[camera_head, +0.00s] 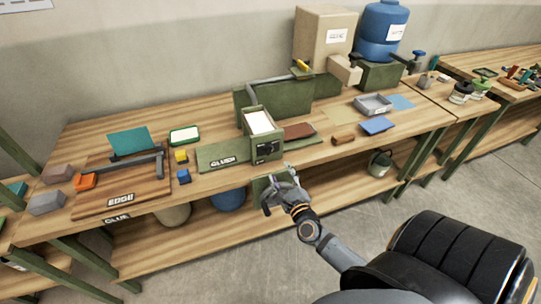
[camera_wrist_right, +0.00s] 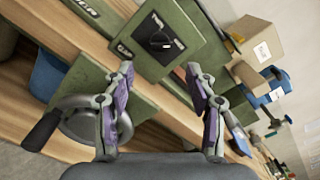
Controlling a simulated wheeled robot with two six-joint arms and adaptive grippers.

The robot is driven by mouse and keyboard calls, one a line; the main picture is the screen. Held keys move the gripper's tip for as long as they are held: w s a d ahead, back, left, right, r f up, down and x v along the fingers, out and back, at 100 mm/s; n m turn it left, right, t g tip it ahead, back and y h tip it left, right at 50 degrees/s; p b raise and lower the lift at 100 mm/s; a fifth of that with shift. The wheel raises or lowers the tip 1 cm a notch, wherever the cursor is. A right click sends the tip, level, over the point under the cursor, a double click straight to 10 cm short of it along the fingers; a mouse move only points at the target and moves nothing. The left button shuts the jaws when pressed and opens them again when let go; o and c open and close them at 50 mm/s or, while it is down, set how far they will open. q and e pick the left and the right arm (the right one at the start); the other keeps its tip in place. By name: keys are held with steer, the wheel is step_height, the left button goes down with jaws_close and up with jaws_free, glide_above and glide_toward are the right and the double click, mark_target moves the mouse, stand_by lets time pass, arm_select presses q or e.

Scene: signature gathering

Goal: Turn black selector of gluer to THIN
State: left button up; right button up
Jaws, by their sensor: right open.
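The gluer (camera_head: 262,148) is a green box on the wooden bench, with a white sheet in its open top. Its black selector (camera_wrist_right: 159,40) is a round dial on the front face, with a small white mark and white lettering around it too small to read surely. The selector also shows small and dark in the head view (camera_head: 266,148). My right gripper (camera_head: 276,188) is open and empty in front of and below the selector, apart from it. In the wrist view the two fingertips (camera_wrist_right: 158,72) point toward the gluer's front face. My left gripper is out of view.
A round wheel (camera_wrist_right: 92,125) with a dark handle sits below the bench front, beside a gripper finger in the wrist view. A green plate (camera_head: 226,157) lies left of the gluer, a brown block (camera_head: 343,140) to its right.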

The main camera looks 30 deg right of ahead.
mark_target(270, 152)
steer(key=x, duration=1)
steer(key=shift+w+d+f, duration=0.1)
steer(key=shift+w, duration=0.15)
steer(key=shift+p, duration=0.3)
steer(key=c, duration=1.2)
